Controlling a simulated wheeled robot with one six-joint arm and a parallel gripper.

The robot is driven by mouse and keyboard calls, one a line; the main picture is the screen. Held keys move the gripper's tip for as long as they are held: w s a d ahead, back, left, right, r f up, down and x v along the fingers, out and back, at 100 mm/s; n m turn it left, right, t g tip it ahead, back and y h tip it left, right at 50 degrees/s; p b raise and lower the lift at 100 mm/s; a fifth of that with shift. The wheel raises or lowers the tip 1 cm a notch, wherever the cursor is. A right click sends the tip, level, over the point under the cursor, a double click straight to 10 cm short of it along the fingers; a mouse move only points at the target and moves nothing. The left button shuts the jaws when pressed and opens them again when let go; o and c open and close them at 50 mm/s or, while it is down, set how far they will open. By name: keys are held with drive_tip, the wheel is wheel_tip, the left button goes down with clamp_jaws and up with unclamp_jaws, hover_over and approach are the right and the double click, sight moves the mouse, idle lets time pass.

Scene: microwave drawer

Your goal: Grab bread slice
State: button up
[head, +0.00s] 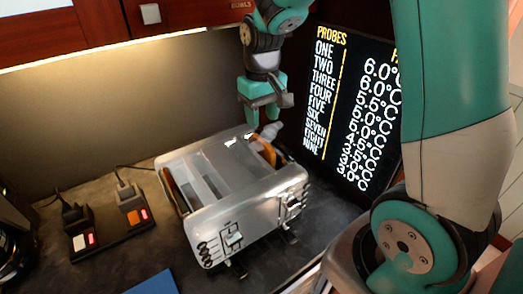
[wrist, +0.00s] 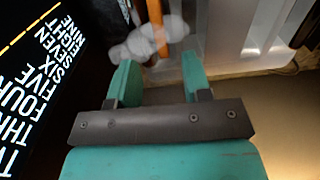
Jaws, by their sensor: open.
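A silver toaster (head: 235,205) stands on the dark counter, with a brown bread slice (head: 265,151) showing at its right slot. A second brown slice (head: 178,190) shows at its left side. My gripper (head: 262,118) points down just above the right slice at the toaster's back end. It is open and empty. In the wrist view, the right slice (wrist: 157,28) shows edge-on as an orange-brown strip, beyond and roughly between the two teal fingers (wrist: 158,75). Pale grey puffs (wrist: 145,42) partly hide the slice. Its lower part is hidden in the toaster.
A screen (head: 350,110) with temperature text stands close to the right of my gripper. A power strip (head: 112,228) with plugs and red lights lies left of the toaster. A blue flat item (head: 152,284) lies in front. Red cabinets (head: 95,18) hang above.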

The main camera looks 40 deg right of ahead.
sight(262, 140)
drive_tip(key=f+p, duration=0.3)
drive_tip(key=f, duration=0.5)
drive_tip(key=shift+w, duration=0.2)
clamp_jaws()
